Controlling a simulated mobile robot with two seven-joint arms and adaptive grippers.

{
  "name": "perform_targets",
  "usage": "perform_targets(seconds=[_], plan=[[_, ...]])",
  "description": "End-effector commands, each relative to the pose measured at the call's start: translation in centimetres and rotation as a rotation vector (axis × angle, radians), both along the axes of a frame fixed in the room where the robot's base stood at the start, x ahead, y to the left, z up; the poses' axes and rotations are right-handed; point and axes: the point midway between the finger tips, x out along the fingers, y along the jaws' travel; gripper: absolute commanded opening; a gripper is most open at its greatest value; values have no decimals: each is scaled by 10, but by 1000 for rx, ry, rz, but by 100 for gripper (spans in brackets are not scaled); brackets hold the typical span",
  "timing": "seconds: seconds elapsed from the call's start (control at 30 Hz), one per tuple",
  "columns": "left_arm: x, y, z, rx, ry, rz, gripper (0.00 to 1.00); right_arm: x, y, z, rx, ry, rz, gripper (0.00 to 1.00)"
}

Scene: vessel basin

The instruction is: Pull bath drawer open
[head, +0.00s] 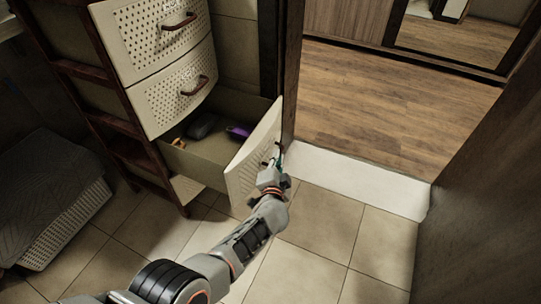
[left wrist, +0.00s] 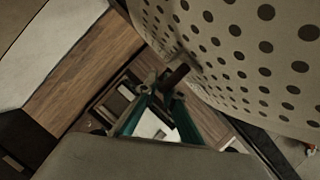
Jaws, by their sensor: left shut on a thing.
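The bath drawer (head: 248,157) is the third one down in the cream cabinet, and it stands pulled out with its inside showing. Its perforated front also fills the upper right of the left wrist view (left wrist: 245,55). My left gripper (head: 276,163) is at the outer face of this front, shut on the drawer's brown handle (left wrist: 176,76). In the left wrist view the green-edged fingers (left wrist: 158,108) meet at the handle. In the head view the gripper hides most of the handle. My right gripper is in neither view.
Inside the drawer lie a purple item (head: 238,132) and a dark item (head: 201,125). Two closed drawers (head: 172,93) sit above. A laundry basket (head: 70,225) stands at the left. A doorway with a white sill (head: 350,180) is close at the right. Tiled floor (head: 320,225) in front is clear.

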Motion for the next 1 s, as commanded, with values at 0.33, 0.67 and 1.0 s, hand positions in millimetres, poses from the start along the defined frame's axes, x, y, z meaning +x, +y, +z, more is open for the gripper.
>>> perform_targets(seconds=[0.33,0.67,1.0], plan=[[-3,-3,-4,1,5,-1,0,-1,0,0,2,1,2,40],[-2,-3,-2,1,3,-1,25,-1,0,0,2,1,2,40],[-1,-3,-1,1,1,-1,25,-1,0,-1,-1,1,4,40]])
